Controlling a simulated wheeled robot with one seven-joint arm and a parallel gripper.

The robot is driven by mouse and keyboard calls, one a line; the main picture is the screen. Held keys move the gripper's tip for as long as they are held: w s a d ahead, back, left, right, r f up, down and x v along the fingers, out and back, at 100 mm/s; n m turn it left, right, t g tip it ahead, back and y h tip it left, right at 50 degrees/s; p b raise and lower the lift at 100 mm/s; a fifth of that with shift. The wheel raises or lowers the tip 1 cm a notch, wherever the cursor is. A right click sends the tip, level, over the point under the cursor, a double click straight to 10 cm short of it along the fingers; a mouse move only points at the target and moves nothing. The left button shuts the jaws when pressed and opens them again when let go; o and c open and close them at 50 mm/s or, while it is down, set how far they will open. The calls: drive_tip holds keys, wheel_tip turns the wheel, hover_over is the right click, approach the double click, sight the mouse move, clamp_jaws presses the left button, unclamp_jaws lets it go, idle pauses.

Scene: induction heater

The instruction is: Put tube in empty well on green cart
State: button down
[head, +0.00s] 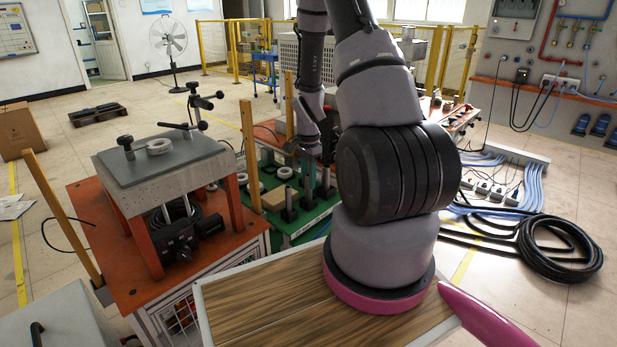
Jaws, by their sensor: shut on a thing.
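The green cart (318,218) stands beyond the wooden board, left of my arm's base. Its green top carries upright dark posts, pale rings and a small tan block. My gripper (308,158) hangs low over the cart's far part, partly lost against dark shapes. It is shut on a thin upright tube, small and hard to make out in the head view. The tube's lower end is near the cart top; I cannot tell whether it touches or sits in a well. The wells are too small or hidden to tell which is empty. My own arm hides the cart's right side.
An orange-topped cart (118,265) with a grey raised plate (165,160) stands at the left, close to the green cart. Yellow wooden posts (249,140) rise between them. Black coiled hose (560,248) and blue cables lie on the floor at right.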

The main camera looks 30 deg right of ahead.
drive_tip(key=c, duration=0.6)
unclamp_jaws()
drive_tip(key=shift+o, duration=0.2)
wheel_tip(320, 180, up, 11)
drive_tip(key=shift+f, duration=0.15)
drive_tip(key=s+a+r+n+t, duration=0.2)
drive_tip(key=s+a+r+n, duration=0.1)
drive_tip(key=r, duration=0.7)
drive_tip(key=s+a+r+n+t, duration=0.15)
drive_tip(key=a+r, duration=0.25)
drive_tip(key=r, duration=0.5)
drive_tip(key=s+a+r+n+t+y, duration=0.1)
drive_tip(key=s+a+r+n+t, duration=0.1)
drive_tip(key=s+r, duration=0.4)
drive_tip(key=s+a+r+n+t+y, duration=0.1)
drive_tip(key=s+a+r+n, duration=0.3)
drive_tip(key=s, duration=0.5)
wheel_tip(320, 180, up, 2)
drive_tip(key=shift+a+n+t, duration=0.15)
drive_tip(key=shift+n+t, duration=0.2)
